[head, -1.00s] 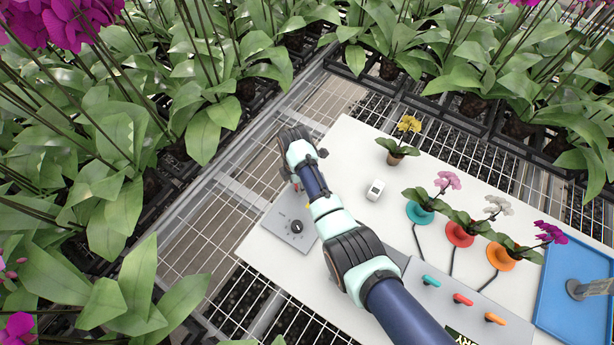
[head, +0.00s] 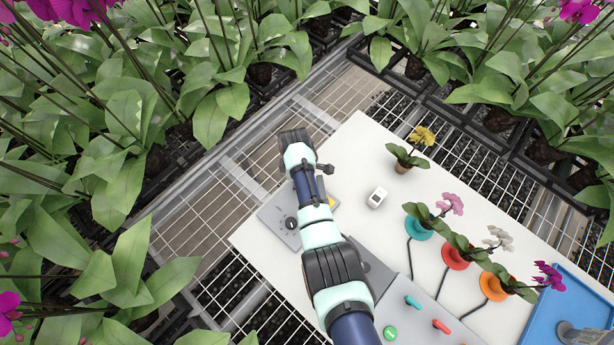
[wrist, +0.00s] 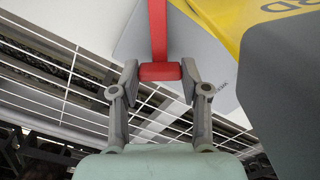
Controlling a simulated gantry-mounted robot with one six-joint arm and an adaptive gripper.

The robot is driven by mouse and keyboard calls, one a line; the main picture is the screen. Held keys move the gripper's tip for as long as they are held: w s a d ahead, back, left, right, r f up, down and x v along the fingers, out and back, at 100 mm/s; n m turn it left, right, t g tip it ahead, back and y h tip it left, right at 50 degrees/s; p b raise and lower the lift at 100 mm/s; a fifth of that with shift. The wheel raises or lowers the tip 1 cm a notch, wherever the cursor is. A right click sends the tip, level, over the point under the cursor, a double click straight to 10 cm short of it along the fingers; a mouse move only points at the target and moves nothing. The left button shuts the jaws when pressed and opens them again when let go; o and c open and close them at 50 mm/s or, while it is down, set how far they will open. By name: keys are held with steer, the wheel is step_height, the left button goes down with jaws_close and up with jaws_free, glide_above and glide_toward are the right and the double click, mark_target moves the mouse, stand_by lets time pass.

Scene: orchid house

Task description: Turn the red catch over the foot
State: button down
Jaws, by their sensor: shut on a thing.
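The red catch shows in the wrist view as a red strip (wrist: 157,28) ending in a thicker red block (wrist: 160,72). My gripper (wrist: 160,82) has one grey finger on each side of that block and is shut on it. In the head view my own arm hides the catch and the fingers, above the far left part of the white table. A grey plate (wrist: 190,55) and a yellow part with dark lettering (wrist: 230,12) lie behind the catch in the wrist view. I cannot make out the foot.
A small white device (head: 377,197) and a yellow-flowered pot (head: 402,167) are to the right. Orchids in teal, red and orange holders, a lever panel (head: 388,310) and a blue tray (head: 535,320) lie farther right.

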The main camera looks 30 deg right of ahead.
steer(key=c, duration=0.6)
jaws_free()
steer(key=shift+o, duration=0.2)
